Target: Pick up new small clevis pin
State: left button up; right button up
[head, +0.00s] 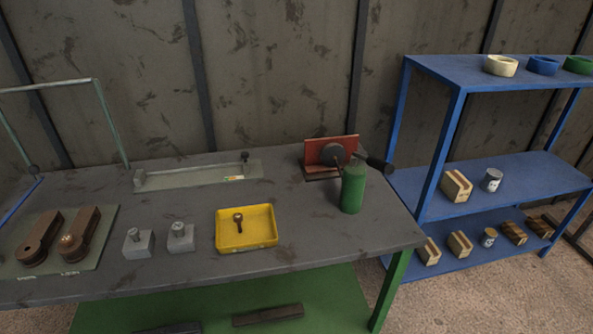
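Two grey metal blocks stand on the dark workbench, a left block (138,248) and a right block (181,243). Each has a grey pin in its top, the left pin (133,235) and the right pin (177,229). A brown, rusty-looking pin (238,222) stands in the shallow yellow tray (262,239) to their right. I cannot tell for certain which pin is the new small clevis pin; the two grey ones look cleaner. Neither of my grippers is in view.
Two brown link parts (39,238) (80,234) lie on a green-grey mat (105,225) at the left. A green cylinder (353,188) stands by a red device (322,150) at the right. A blue shelf (500,185) holds boxes and cans. Bench space (185,208) behind the blocks is clear.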

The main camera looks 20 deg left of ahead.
aim_at(133, 232)
jog(key=u, duration=1.75)
